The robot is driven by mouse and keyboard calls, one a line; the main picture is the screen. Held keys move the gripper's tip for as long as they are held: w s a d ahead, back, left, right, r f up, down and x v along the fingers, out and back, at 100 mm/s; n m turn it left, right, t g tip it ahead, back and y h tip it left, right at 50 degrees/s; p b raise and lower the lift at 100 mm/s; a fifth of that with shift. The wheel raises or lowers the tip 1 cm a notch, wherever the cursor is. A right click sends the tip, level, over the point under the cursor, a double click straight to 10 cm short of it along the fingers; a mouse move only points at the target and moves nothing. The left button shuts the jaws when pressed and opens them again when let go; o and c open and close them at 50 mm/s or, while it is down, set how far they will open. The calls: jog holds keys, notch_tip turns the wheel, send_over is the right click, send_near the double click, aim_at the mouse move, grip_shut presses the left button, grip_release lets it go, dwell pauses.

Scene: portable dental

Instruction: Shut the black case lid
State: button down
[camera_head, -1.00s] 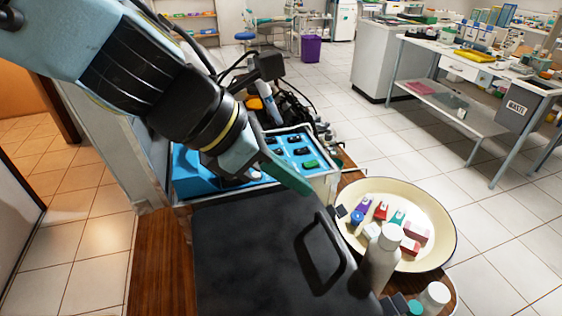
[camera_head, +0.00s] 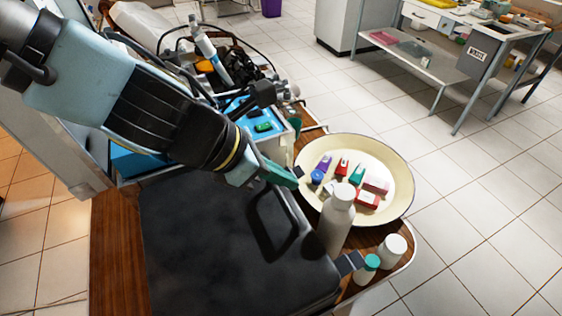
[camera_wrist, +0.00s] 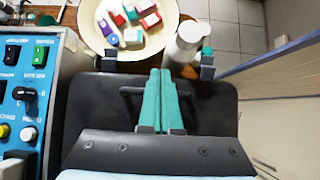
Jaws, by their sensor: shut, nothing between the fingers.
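The black case lid (camera_head: 200,235) lies roughly flat on the wooden cart top, with a black handle (camera_head: 275,235) near its right side. I cannot tell whether a small gap stays under the lid. A black latch (camera_head: 348,262) juts out at the case's lower right corner. My gripper (camera_head: 284,174), with green fingers pressed together and empty, is over the far right part of the case, near the handle. In the wrist view my fingers (camera_wrist: 161,85) reach across the handle bar and hide part of it. Contact with the lid or handle cannot be told.
A cream round tray (camera_head: 398,190) with several small coloured boxes stands beyond the case. A white bottle (camera_head: 338,220), a white jar (camera_head: 391,250) and a teal-capped bottle (camera_head: 367,270) stand close to its right. A blue control unit (camera_head: 270,137) stands behind. Open floor lies right.

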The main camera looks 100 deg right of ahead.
jog(key=shift+s+d+f+t+p, duration=0.1)
jog(key=shift+s+f+t+p, duration=0.15)
jog(key=shift+f, duration=0.4)
jog(key=shift+s+d+f+t+p, duration=0.15)
jog(key=shift+s+f+p, duration=0.1)
jog(key=shift+f, duration=0.4)
jog(key=shift+a, duration=0.1)
jog(key=shift+r, duration=0.15)
